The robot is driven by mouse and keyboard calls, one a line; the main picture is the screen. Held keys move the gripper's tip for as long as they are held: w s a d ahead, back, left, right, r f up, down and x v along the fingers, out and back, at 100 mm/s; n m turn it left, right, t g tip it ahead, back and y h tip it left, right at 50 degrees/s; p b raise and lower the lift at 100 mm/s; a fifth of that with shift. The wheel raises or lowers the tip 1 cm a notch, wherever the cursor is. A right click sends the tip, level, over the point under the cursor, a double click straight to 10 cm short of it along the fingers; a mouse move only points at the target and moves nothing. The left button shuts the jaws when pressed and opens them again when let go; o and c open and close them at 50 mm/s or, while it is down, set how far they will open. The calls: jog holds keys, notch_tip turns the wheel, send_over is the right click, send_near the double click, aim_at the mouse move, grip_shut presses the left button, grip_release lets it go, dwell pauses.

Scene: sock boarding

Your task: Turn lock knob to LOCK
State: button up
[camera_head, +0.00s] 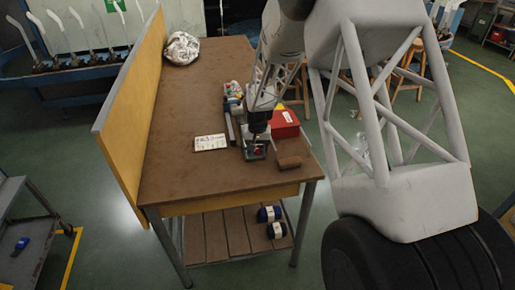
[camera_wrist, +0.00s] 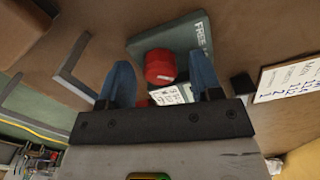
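The red lock knob (camera_wrist: 160,67) sits on a dark grey-green box (camera_wrist: 180,35), with the word "FREE" partly readable at the box's edge. In the head view the box (camera_head: 255,152) is near the front of the brown table. My gripper (camera_wrist: 163,72) is open, with one blue finger on each side of the knob and gaps visible between. In the head view my gripper (camera_head: 257,136) points down over the box and hides part of it. Whether the fingers reach down to the knob's height is hard to tell. A white label on the box is partly hidden by the gripper.
A white printed card (camera_head: 210,142) lies left of the box. A red box (camera_head: 284,124) and a brown block (camera_head: 289,161) stand close on the right. A yellow board (camera_head: 130,105) walls the table's left side. The left-middle tabletop is clear.

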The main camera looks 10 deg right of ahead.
aim_at(257, 148)
jog(key=shift+r, duration=0.1)
jog(key=shift+r, duration=3.8)
jog(key=shift+c, duration=1.4)
jog(key=shift+n, duration=2.6)
jog(key=shift+f, duration=3.9)
